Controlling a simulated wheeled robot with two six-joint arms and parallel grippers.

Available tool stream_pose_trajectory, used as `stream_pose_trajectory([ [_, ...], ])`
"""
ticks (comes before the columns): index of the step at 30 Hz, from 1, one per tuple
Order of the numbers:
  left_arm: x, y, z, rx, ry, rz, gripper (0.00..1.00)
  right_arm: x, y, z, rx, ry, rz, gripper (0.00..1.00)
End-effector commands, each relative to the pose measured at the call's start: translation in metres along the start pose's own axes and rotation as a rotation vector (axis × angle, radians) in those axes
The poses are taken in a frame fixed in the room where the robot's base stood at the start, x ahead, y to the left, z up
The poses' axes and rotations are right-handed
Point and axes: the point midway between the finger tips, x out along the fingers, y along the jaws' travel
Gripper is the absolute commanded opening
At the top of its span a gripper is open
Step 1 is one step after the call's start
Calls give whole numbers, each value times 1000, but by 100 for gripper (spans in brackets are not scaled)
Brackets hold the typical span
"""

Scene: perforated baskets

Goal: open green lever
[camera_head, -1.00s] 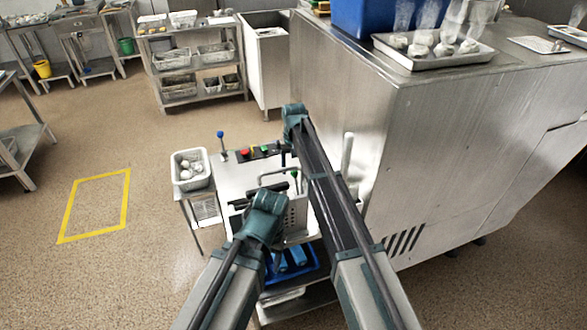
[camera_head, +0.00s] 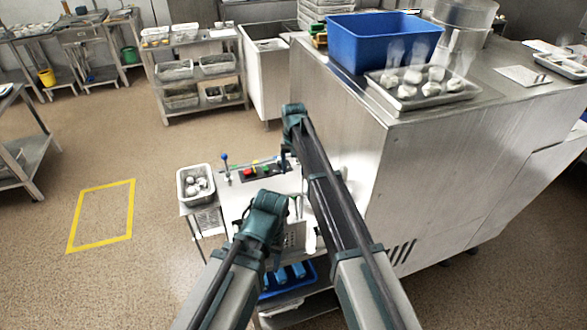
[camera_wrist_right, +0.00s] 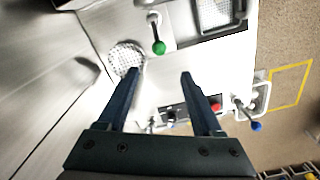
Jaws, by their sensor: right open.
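The green-knobbed lever (camera_wrist_right: 158,47) shows in the right wrist view, its short metal stem rising from a bracket on the pale machine top. My right gripper (camera_wrist_right: 160,75) is open and empty. Its two dark fingers point towards the machine top, and the green knob appears just beyond the gap between the tips, apart from both. In the head view my right arm reaches over the machine beside the steel cabinet and largely hides the lever area. My left wrist (camera_head: 265,210) is in front of the machine in the head view; its jaws cannot be made out.
A control panel with a red button (camera_wrist_right: 216,106) and a blue-knobbed lever (camera_wrist_right: 256,126) lies near the fingers. A perforated round plate (camera_wrist_right: 126,57) is left of the green knob. A white basket (camera_head: 195,184) stands left; the steel cabinet (camera_head: 345,120) blocks the right.

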Motion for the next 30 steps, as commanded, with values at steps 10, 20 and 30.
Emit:
stream_pose_trajectory([
  [10,-16,-1,1,-4,0,1,57,-16,0,0,0,0,0,67],
  [20,-10,0,1,-3,0,4,57,-10,4,12,140,25,-1,27],
  [30,7,5,0,2,0,20,57,4,21,53,874,149,-62,0],
])
